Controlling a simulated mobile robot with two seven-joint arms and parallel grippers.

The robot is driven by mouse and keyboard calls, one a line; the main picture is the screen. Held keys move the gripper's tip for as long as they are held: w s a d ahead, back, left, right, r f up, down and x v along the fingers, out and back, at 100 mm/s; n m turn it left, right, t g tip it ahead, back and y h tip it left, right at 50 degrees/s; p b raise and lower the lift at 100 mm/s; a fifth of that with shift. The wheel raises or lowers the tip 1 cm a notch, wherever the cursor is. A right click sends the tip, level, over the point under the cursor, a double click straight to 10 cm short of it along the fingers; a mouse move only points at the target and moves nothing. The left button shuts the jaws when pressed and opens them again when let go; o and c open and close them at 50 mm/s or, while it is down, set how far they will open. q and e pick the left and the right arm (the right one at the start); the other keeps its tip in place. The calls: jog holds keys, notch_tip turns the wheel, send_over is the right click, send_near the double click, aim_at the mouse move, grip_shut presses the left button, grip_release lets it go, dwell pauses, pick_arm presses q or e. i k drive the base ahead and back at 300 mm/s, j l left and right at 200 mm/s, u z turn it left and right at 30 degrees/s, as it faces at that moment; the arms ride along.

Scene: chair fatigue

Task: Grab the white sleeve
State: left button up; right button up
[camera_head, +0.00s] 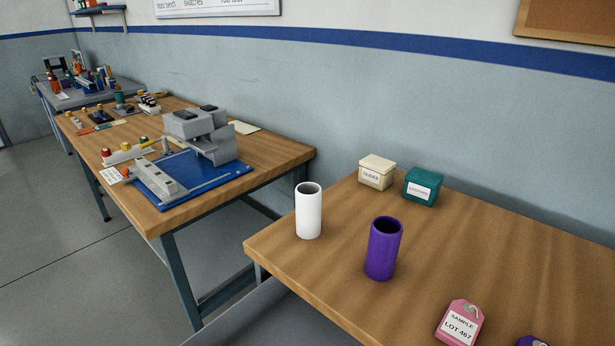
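The white sleeve (309,212) is a hollow cylinder standing upright on the near wooden table (480,250), close to its left edge. Its dark open top faces up. A purple sleeve (383,249) of similar shape stands upright to its right and a little nearer to me, apart from it. Neither of my grippers shows in the head view, and nothing touches the white sleeve.
A cream box (376,173) and a teal box (422,187) stand behind the sleeves. A pink tag (460,322) lies at the front, with a purple item (532,342) cut off beside it. Another table with a grey fixture on a blue plate (228,184) stands left, across a gap.

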aim_at(308, 211)
jog(key=i+l+u, duration=0.45)
jog(key=l, duration=0.15)
jog(key=i+l+u, duration=0.25)
jog(key=l+u, duration=0.25)
jog(key=l, duration=0.2)
